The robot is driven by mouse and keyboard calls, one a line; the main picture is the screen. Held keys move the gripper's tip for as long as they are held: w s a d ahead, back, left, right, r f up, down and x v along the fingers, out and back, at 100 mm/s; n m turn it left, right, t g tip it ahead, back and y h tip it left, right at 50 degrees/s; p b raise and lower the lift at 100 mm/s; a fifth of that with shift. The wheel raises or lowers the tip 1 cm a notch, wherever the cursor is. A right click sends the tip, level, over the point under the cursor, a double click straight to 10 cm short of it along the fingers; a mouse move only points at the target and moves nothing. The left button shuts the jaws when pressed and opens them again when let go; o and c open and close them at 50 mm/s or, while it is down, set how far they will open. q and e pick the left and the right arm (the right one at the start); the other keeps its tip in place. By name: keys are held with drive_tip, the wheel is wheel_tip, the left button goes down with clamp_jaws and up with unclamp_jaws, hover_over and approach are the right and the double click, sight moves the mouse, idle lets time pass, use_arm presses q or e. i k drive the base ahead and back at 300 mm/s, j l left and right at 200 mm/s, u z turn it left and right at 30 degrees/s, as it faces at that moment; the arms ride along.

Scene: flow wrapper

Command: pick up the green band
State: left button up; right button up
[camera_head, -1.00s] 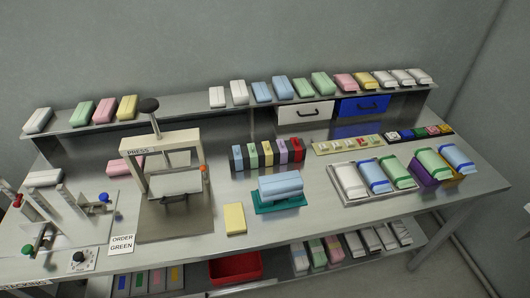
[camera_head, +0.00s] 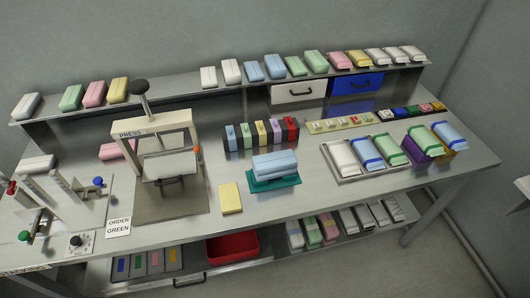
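A row of small coloured pieces lies at the right rear of the bench, and a small green piece (camera_head: 412,110) sits among white, blue, red and yellow ones. It may be the green band, but it is too small to tell its shape. A card reading ORDER GREEN (camera_head: 118,227) stands at the front left of the bench. Neither of my grippers shows in this view.
A press (camera_head: 157,130) stands left of centre. A yellow block (camera_head: 231,198) and a blue pack on a teal stand (camera_head: 275,184) lie mid-bench. A tray (camera_head: 346,178) of wrapped packs is at right. A red bin (camera_head: 232,246) sits on the lower shelf.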

sight(247, 137)
drive_tip(key=i+l+u, duration=0.15)
drive_tip(key=l, duration=0.2)
drive_tip(key=i+l+u, duration=0.1)
drive_tip(key=l, duration=0.25)
drive_tip(key=i+l+u, duration=0.15)
drive_tip(key=l, duration=0.25)
